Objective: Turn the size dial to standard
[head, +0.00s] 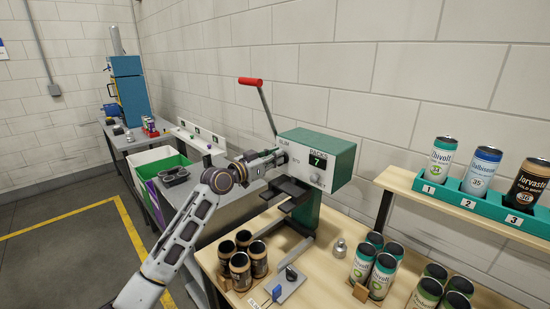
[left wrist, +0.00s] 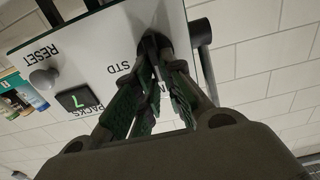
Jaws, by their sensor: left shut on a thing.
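The green and white machine (head: 327,152) stands on the wooden bench, with its red-tipped lever (head: 251,82) raised. Its panel shows a PACKS display (head: 318,160) reading 7, and SLIM, STD and RESET labels. My left gripper (head: 278,157) is at the left part of this panel, its fingers shut on the dark size dial. In the left wrist view the fingertips (left wrist: 157,50) close around the dial (left wrist: 151,39), beside the STD label. The fingers hide most of the dial, so I cannot tell where its pointer stands. The grey reset knob (left wrist: 43,78) is clear of the gripper. My right gripper is not in view.
Dark cans (head: 240,266) stand at the bench's front left, and green and white cans (head: 382,272) at the right. A green rack (head: 456,197) holds three cans on a raised shelf.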

